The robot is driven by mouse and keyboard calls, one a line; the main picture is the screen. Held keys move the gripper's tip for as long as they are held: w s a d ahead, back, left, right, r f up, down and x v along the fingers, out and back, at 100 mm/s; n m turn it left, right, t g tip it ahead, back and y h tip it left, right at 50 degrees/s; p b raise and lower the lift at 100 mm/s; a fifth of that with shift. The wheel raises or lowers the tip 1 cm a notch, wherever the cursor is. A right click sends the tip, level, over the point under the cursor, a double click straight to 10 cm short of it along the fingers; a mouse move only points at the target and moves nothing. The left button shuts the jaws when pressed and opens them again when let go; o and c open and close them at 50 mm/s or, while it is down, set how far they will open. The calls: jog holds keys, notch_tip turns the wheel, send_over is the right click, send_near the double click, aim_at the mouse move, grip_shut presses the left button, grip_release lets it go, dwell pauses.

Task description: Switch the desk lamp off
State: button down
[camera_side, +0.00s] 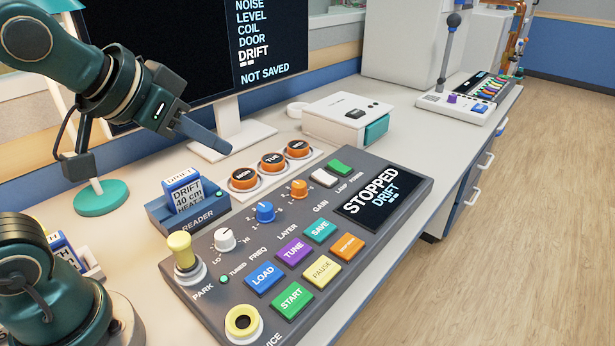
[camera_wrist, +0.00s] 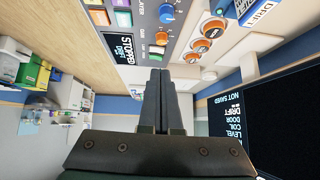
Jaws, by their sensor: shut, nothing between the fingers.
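The console (camera_side: 215,262) has a white switch (camera_side: 323,178) and a green switch (camera_side: 340,167) at its far edge, near small LAMP and POWER labels. I cannot tell for certain which label belongs to which switch. The green switch also shows in the wrist view (camera_wrist: 157,50), just beyond my fingertips. My gripper (camera_side: 226,152) is shut and empty, in the air above the desk behind the console, left of the switches.
Three orange day buttons (camera_side: 272,163) sit between my gripper and the console. Knobs, coloured buttons and a STOPPED display (camera_side: 372,196) fill the console. The monitor (camera_side: 230,45) stands behind my gripper. A white box (camera_side: 347,119) stands beyond the switches. A reader with a card (camera_side: 186,195) stands left.

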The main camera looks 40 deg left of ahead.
jog(key=w+r+t, duration=0.1)
jog(key=w+r, duration=0.1)
jog(key=w, duration=0.6)
jog(key=w+f+m, duration=0.1)
jog(key=w+f, duration=0.6)
jog(key=w, duration=0.2)
jog(key=shift+a+g, duration=0.4)
jog(key=shift+a, duration=0.05)
jog(key=shift+f, duration=0.1)
jog(key=shift+w+f, duration=0.1)
send_over(317, 177)
jog(key=f, duration=0.7)
jog(key=shift+w+d, duration=0.1)
jog(key=shift+d, duration=0.1)
notch_tip(317, 177, down, 2)
jog(key=shift+a+f, duration=0.15)
jog(key=shift+f, duration=0.1)
jog(key=shift+a+f, duration=0.1)
jog(key=shift+f, duration=0.55)
